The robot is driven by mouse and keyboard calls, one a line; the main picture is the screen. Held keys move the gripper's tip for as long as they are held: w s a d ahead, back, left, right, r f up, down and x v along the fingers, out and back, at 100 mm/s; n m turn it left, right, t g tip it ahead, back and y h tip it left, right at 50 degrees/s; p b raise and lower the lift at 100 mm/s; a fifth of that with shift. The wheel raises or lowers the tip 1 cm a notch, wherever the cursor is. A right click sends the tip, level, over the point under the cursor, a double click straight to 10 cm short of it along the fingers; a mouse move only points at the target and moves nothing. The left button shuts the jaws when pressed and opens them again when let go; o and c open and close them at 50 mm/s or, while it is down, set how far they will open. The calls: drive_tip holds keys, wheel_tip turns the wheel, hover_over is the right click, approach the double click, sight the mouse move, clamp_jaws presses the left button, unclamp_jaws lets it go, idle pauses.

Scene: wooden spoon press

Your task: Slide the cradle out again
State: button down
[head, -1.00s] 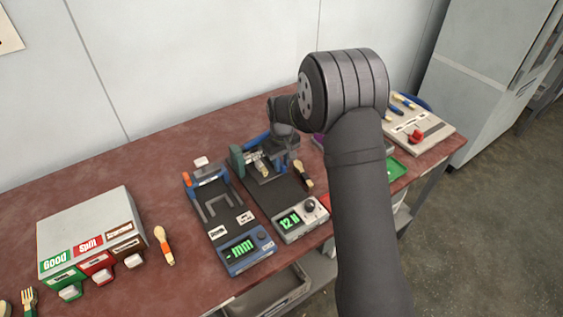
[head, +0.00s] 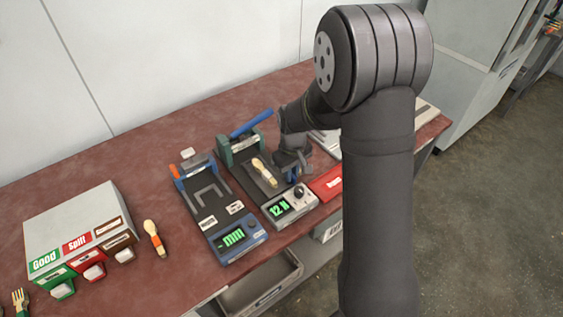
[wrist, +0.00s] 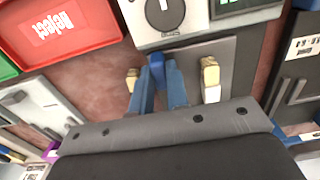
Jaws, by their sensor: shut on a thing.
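The press, with a green frame (head: 228,150) and a raised blue lever (head: 250,123), stands mid-table. Its grey cradle (head: 257,183) lies on the dark bed, out in front of the frame, with a wooden spoon (head: 264,172) on it. The cradle plate (wrist: 228,48) and the spoon (wrist: 210,75) also show in the wrist view. My gripper (head: 292,174) is low at the press's right side. The fingertips' contact is partly hidden.
The 12 N readout box (head: 289,206) is at the press's front. A blue measuring device (head: 235,237) stands left, and a red reject tray (head: 327,183) right. A white sorting box (head: 75,225) is far left.

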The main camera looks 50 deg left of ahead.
drive_tip(key=shift+d, duration=0.35)
drive_tip(key=c, duration=1.4)
unclamp_jaws()
drive_tip(key=shift+d, duration=0.1)
drive_tip(key=shift+r, duration=0.45)
wheel_tip(320, 180, up, 17)
drive_tip(key=shift+f, duration=0.2)
drive_tip(key=shift+f, duration=0.15)
